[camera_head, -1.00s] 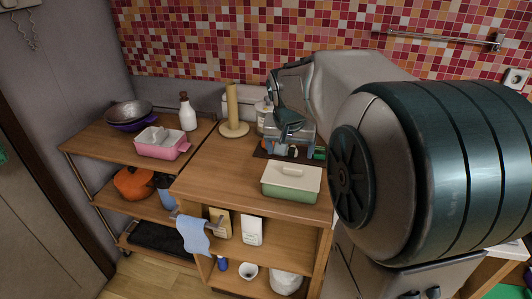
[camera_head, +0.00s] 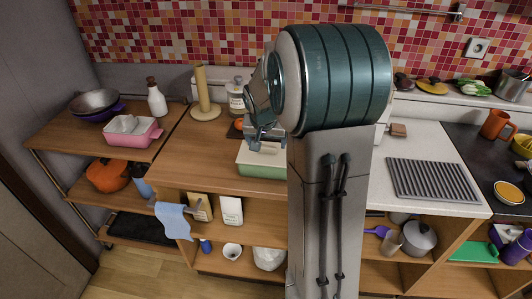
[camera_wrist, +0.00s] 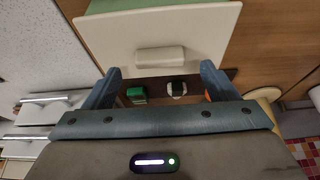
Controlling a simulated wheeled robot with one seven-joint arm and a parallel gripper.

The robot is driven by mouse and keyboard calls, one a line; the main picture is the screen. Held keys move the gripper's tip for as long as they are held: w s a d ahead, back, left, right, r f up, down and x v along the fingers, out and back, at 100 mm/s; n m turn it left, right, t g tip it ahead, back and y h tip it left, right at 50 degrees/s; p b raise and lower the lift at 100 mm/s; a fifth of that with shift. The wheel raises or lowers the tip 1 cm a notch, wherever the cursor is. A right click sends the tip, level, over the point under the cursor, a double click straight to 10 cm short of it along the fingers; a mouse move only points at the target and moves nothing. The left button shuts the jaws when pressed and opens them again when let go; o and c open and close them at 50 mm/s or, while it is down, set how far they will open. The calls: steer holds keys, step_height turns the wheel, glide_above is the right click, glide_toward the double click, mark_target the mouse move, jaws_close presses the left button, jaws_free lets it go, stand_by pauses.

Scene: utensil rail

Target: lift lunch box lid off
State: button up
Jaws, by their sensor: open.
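The lunch box (camera_head: 262,171) is a green box on the wooden counter, partly hidden by my arm in the head view. Its cream lid (camera_head: 256,158) sits on top of it. In the wrist view, the lid (camera_wrist: 200,30) has a raised block-shaped handle (camera_wrist: 160,56) in its middle, near its lower edge in the picture. My gripper (camera_wrist: 160,72) is open and empty, its two blue-grey fingers spread wider than the handle. The handle shows just ahead of the gap between the fingertips, apart from both. In the head view, my gripper (camera_head: 264,141) is just above and behind the lid.
A dark tray (camera_wrist: 145,74) with small items, one a green block (camera_wrist: 136,94), lies beside the box. A paper towel holder (camera_head: 203,92) and a glass jar (camera_head: 236,97) stand behind. The counter left of the box is clear.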

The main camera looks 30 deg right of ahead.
steer(key=shift+x, duration=1.45)
steer(key=c, duration=1.1)
steer(key=shift+r, duration=0.15)
steer(key=shift+r, duration=0.6)
step_height(320, 180, up, 3)
steer(key=d+r, duration=0.2)
steer(key=d, duration=0.2)
steer(key=d+r, duration=0.2)
steer(key=d, duration=0.1)
steer(key=d+r, duration=0.2)
steer(key=d, duration=0.2)
steer(key=shift+w+d+r+b, duration=0.2)
steer(key=shift+d+r+b, duration=0.1)
steer(key=shift+b, duration=0.05)
